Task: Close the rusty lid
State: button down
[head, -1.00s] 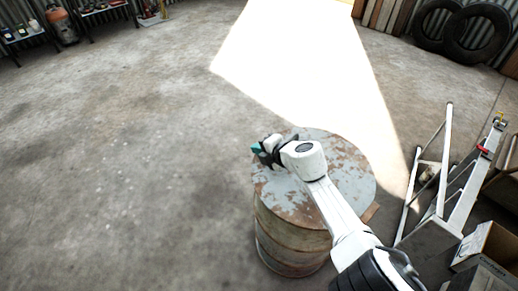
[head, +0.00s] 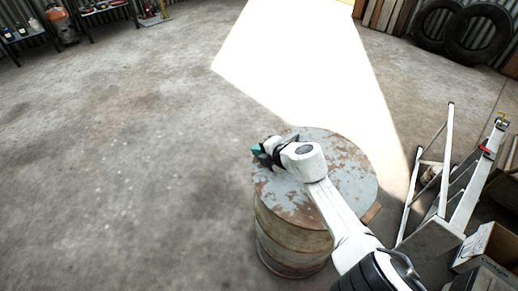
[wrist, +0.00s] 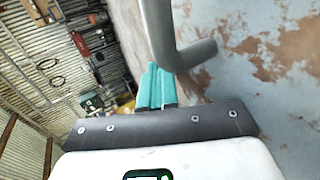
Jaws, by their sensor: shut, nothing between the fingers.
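The rusty lid (head: 345,160), pale blue-grey with brown patches, covers the top of a rusty drum (head: 290,240) in the head view. It looks flat or nearly flat there; I cannot tell whether a small gap remains. Its patchy surface fills the right of the wrist view (wrist: 285,85). My gripper (head: 256,149) is at the lid's left edge, with my arm crossing above the lid. In the wrist view my teal fingers (wrist: 155,70) are together and empty, right beside a bent grey handle (wrist: 190,53). I cannot tell whether they touch it.
A ladder-like metal frame (head: 450,190) and cardboard boxes (head: 487,245) stand right of the drum. Tyres (head: 465,32) lean at the back right. Shelves (head: 100,8) stand at the far left. The concrete floor left of the drum is clear.

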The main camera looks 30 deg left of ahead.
notch_tip(320, 180, up, 4)
jog(key=p, duration=0.4)
jog(key=shift+r, duration=0.1)
notch_tip(320, 180, up, 9)
jog(key=p, duration=0.7)
jog(key=shift+r, duration=0.15)
